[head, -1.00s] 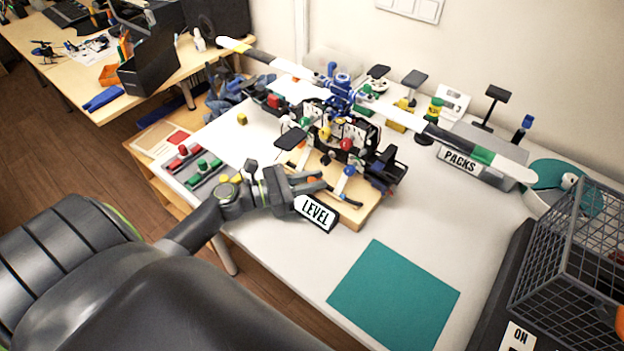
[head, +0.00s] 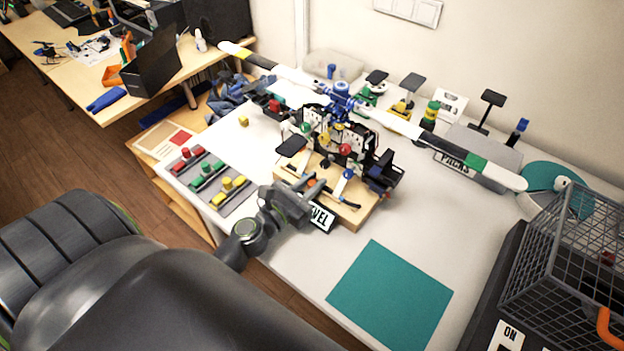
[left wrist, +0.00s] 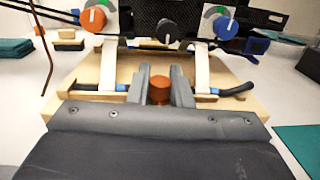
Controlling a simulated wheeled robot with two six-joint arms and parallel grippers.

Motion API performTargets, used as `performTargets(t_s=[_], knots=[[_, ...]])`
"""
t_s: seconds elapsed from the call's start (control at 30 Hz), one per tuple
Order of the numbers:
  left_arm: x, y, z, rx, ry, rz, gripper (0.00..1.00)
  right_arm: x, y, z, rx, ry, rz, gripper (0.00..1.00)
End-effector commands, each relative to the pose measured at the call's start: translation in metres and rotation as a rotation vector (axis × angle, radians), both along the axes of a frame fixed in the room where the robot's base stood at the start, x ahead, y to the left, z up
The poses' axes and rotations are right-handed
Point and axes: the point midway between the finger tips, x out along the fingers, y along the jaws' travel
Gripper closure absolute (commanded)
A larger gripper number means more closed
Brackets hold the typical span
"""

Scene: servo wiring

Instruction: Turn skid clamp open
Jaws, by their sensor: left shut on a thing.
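A helicopter model (head: 345,135) stands on a wooden base (head: 352,215) on the white table. My left gripper (head: 318,190) is at the base's near left edge, in front of the model. In the left wrist view its fingers (left wrist: 160,88) are closed on the sides of a round orange-brown knob (left wrist: 158,90) on the wooden base (left wrist: 88,72). I take this knob to be the skid clamp; how far it is turned I cannot tell. Pale upright straps and dark levers with blue collars (left wrist: 205,91) flank it. My right gripper is not in view.
A LEVEL sign (head: 322,217) at the base's front edge is partly hidden by my gripper. Red, green and yellow blocks (head: 208,180) lie on the left. A teal mat (head: 390,295) lies front right, beside a wire basket (head: 565,250).

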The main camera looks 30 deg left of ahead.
Motion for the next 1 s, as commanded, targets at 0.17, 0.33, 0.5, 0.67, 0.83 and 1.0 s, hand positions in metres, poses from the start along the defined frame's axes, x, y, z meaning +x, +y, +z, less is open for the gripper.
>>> performTargets(t_s=[0.17,0.33,0.5,0.67,0.83,1.0], knots=[[0.0,-0.002,-0.001,-0.007,-0.001,0.169,1.0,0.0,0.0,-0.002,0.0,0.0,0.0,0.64],[0.0,-0.001,-0.002,-0.006,-0.001,0.323,1.0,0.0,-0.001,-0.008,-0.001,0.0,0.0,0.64],[0.0,-0.001,-0.002,-0.003,-0.001,0.455,1.0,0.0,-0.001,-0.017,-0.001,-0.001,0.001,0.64],[0.001,-0.001,-0.002,-0.003,-0.001,0.552,1.0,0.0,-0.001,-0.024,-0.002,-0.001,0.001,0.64],[0.001,0.0,-0.002,-0.001,-0.001,0.62,1.0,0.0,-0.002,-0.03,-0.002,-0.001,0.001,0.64],[0.0,0.0,-0.001,0.0,0.0,0.656,1.0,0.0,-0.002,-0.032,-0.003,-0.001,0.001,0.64]])
